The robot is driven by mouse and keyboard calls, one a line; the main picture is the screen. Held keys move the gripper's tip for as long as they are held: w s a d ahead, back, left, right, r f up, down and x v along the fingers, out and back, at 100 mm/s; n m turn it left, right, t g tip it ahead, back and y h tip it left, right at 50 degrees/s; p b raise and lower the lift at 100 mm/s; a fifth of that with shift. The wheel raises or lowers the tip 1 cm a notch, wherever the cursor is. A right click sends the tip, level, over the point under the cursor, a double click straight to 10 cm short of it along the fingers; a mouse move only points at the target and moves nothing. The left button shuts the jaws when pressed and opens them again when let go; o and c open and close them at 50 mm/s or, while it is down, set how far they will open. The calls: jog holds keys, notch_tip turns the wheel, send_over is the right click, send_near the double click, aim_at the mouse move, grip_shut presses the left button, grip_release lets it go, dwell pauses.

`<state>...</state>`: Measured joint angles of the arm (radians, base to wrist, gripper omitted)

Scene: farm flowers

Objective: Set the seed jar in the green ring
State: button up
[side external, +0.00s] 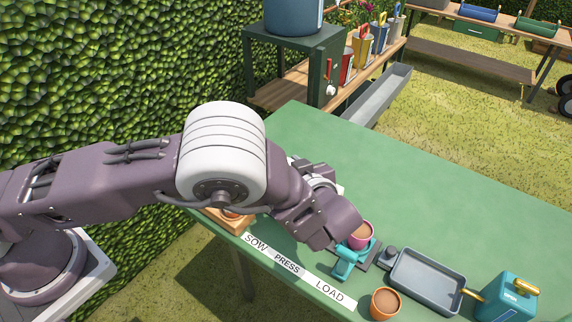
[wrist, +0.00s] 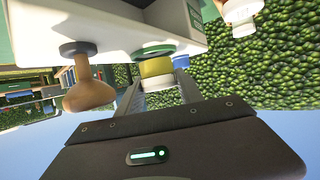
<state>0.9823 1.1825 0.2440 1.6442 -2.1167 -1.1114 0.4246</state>
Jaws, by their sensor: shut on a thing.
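In the wrist view, my gripper (wrist: 158,77) is shut on the seed jar (wrist: 156,68), which shows a yellow band and a white end. The jar is between both fingers. Just beyond it is the green ring (wrist: 150,50) on a white surface. The jar's far end is at or near the ring; I cannot tell whether it is seated or only close. In the side view, my arm hides the gripper, the jar and the ring.
In the wrist view, a wooden knob (wrist: 88,92) stands beside the jar, and a white object (wrist: 241,14) is at upper right. In the side view, a pink pot (side external: 361,238), an orange pot (side external: 385,304), a grey tray (side external: 428,282) and a teal watering can (side external: 507,299) occupy the front right.

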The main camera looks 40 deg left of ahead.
jog(key=shift+f, duration=0.4)
jog(key=o, duration=1.1)
jog(key=shift+c, duration=0.2)
jog(key=v, duration=1.1)
